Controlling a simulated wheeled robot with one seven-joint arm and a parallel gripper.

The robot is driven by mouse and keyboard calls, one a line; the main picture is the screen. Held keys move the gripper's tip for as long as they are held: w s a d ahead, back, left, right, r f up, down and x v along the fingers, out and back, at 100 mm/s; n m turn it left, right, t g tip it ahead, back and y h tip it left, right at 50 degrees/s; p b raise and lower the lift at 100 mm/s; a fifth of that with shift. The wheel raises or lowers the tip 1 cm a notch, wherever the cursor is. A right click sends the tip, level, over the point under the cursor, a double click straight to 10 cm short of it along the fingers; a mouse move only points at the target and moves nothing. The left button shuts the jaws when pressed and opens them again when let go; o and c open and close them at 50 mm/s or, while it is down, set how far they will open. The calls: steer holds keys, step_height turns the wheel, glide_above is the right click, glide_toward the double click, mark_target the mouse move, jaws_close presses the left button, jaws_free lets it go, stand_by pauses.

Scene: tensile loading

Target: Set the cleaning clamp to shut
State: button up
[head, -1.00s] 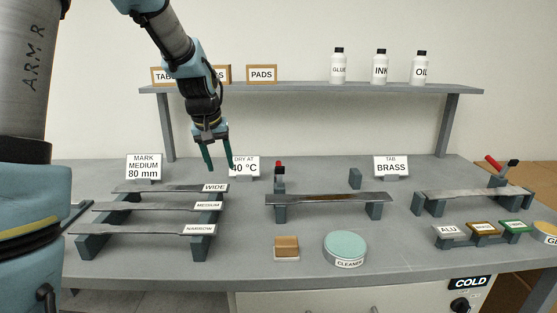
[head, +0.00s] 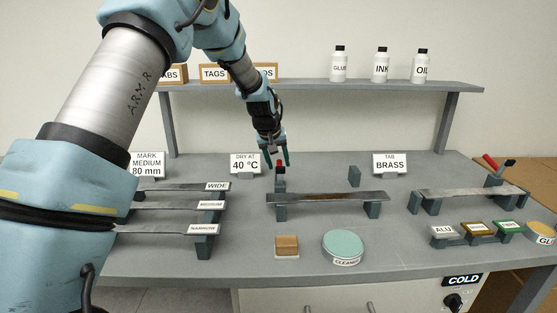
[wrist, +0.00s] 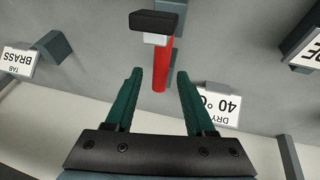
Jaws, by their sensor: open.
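The cleaning clamp (head: 280,172) stands at the left end of the middle station, behind a dark-stained strip (head: 325,197). Its red handle stands upright. In the wrist view the red handle (wrist: 160,68) shows between my fingers, with a black block (wrist: 154,21) beyond it. My gripper (head: 277,160) is open above the clamp, pointing down. Its green fingers (wrist: 160,78) appear on either side of the handle without visible contact. I cannot tell how deep the handle sits between them.
A second clamp with a red handle (head: 490,161) stands at the right station. The "DRY AT 40 °C" sign (head: 245,163) is just left of my gripper. A tan block (head: 287,245) and the cleaner tin (head: 343,245) lie in front. The shelf (head: 330,87) runs behind my arm.

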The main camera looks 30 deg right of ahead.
steer(key=shift+w+d+f, duration=0.1)
steer(key=shift+d+f, duration=0.05)
steer(key=shift+f, duration=0.25)
jaws_close()
stand_by(1.3)
